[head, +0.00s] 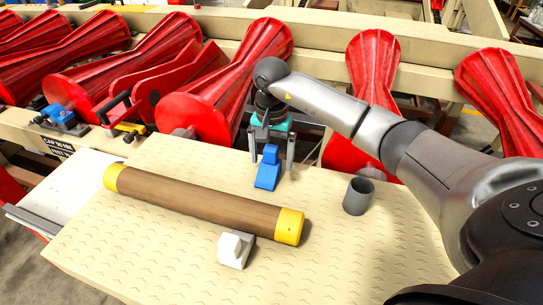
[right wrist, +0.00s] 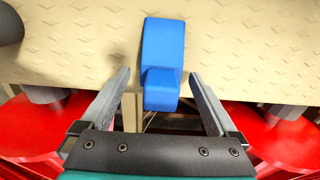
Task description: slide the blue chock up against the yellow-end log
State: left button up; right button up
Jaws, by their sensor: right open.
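The blue chock (head: 267,172) stands on the tan patterned table, behind the log and apart from it. The brown log with yellow ends (head: 200,200) lies across the table, running from upper left to lower right. My right gripper (head: 270,165) is at the chock's far end, pointing down, with one finger on each side. In the right wrist view the chock (right wrist: 161,60) shows between the two open fingers (right wrist: 160,80), with a gap on both sides. The log is out of the right wrist view. My left gripper is not in view.
A white chock (head: 235,249) sits at the near side of the log, close to its right end. A dark grey cup (head: 358,196) stands to the right of the blue chock. Red ribbed rollers (head: 372,85) line the back beyond the table edge. The table's right front is clear.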

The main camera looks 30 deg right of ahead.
grip_shut()
jog(key=shift+r, duration=0.1)
dwell(0.6)
dwell(0.4)
